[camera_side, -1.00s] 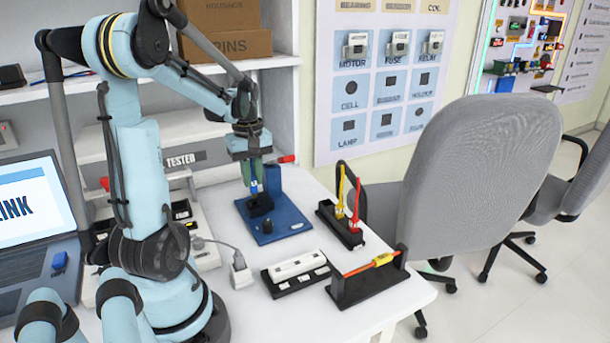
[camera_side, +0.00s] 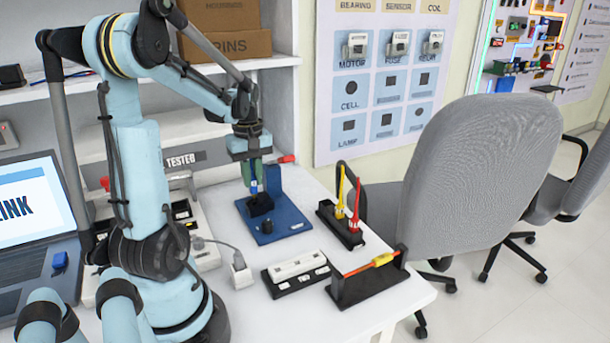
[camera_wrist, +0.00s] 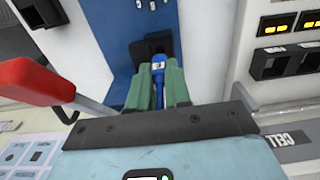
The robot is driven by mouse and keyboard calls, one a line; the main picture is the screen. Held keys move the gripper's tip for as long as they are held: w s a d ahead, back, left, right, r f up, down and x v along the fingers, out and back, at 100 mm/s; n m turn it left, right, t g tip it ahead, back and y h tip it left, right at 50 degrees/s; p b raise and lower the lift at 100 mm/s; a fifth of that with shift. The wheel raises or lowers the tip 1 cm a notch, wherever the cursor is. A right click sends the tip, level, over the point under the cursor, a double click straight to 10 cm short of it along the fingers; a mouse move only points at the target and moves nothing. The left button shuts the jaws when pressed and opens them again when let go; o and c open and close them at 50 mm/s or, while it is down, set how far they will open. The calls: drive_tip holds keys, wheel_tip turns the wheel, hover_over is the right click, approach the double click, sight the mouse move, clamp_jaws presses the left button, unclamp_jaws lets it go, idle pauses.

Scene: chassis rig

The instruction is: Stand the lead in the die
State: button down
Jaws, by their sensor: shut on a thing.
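My gripper (camera_side: 255,178) points down over the blue press and is shut on a short blue lead (camera_side: 254,188). The lead also shows between the green fingers in the wrist view (camera_wrist: 158,70), upright in the side view. The black die (camera_side: 260,205) sits on the press's blue base (camera_side: 272,232) right below the fingers. It also shows in the wrist view (camera_wrist: 147,46). The lead's lower end meets the die's top in the picture. I cannot tell whether it is inside the die or just above it.
The press's red handle (camera_wrist: 35,80) sticks out close beside my gripper. A black rack with yellow and red leads (camera_side: 340,224), a white-topped black block (camera_side: 296,273) and a black stand with an orange-yellow lead (camera_side: 368,278) stand to the right. A laptop (camera_side: 38,225) is at left.

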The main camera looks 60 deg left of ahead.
sight(253, 178)
drive_tip(key=shift+f, duration=1.45)
drive_tip(key=c, duration=1)
unclamp_jaws()
wheel_tip(253, 178, up, 12)
drive_tip(key=shift+r, duration=0.1)
drive_tip(key=shift+w, duration=0.1)
